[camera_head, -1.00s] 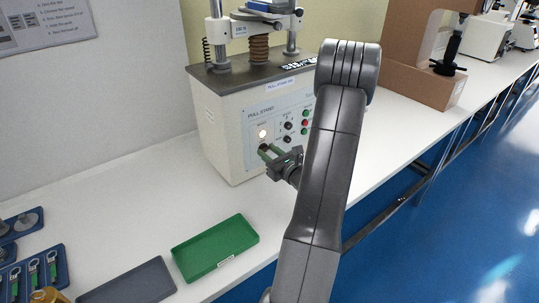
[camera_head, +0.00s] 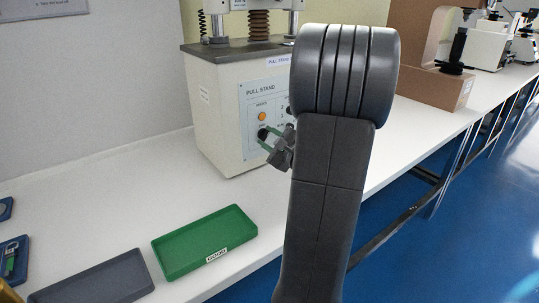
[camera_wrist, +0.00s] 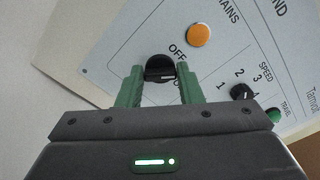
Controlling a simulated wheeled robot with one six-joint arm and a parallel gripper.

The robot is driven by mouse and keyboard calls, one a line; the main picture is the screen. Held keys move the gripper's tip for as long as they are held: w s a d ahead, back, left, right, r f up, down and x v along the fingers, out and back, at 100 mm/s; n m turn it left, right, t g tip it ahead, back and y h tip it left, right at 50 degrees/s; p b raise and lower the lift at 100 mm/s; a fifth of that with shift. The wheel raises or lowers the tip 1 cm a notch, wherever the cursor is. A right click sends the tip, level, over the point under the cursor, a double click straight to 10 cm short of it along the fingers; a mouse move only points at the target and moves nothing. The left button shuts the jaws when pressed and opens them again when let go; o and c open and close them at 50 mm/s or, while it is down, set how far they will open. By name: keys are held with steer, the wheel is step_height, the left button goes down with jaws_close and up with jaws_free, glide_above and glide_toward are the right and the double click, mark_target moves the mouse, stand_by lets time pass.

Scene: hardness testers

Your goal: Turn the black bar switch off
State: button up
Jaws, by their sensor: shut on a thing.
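The black bar switch (camera_wrist: 160,68) sits on the front panel of the pull stand (camera_head: 232,112), close to the OFF label. In the wrist view, the two green fingers of my gripper (camera_wrist: 160,82) stand on either side of the switch and are shut on it. The gripper is tilted relative to the panel lettering. In the head view my gripper (camera_head: 268,139) reaches the panel from the right, and my arm hides the panel's right part. The round MAINS lamp (camera_wrist: 199,35) above the switch looks plain orange, without a bright glow.
A smaller black speed knob (camera_wrist: 241,92) and a green travel button (camera_wrist: 273,114) lie right of the switch. A green tray (camera_head: 205,243) and a grey tray (camera_head: 95,281) lie on the white bench. A brown stand (camera_head: 440,85) is further right.

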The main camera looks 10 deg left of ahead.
steer(key=n+b, duration=0.3)
steer(key=b, duration=0.2)
steer(key=f+n+b, duration=0.1)
steer(key=n+b, duration=0.2)
steer(key=b, duration=0.2)
steer(key=shift+s, duration=0.1)
steer(key=n+b, duration=0.2)
steer(key=b, duration=0.1)
steer(key=shift+r, duration=0.3)
steer(key=o, duration=1)
steer(key=p+v, duration=0.1)
steer(key=v, duration=1.2)
steer(key=shift+s+d+p, duration=0.25)
steer(key=shift+p, duration=0.15)
steer(key=b+x, duration=0.2)
steer(key=x, duration=1.1)
steer(key=shift+w+a, duration=0.3)
